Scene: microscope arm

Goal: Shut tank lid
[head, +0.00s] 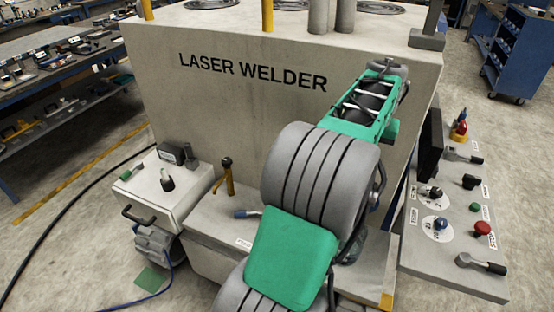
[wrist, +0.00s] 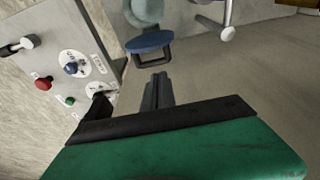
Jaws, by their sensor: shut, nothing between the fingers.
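A blue lid (wrist: 148,42) with a dark loop handle shows at the top middle of the wrist view. It lies beside a pale grey-green round body (wrist: 145,12), which seems to be the tank and is cut off by the frame edge. The lid appears tipped away from it, but its exact angle is hard to tell. My gripper (wrist: 158,90) is shut and empty, its dark fingers a little below the handle in the picture and apparently apart from it. In the head view my arm covers most of the tank (head: 352,246) and hides the lid; the gripper tips do not show there.
A control panel (head: 452,250) stands at the right, with knobs, a red button (head: 482,228) and levers; it also fills the left of the wrist view (wrist: 35,68). The tall laser welder housing (head: 220,95) rises behind. A small white box (head: 165,190) stands at the left.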

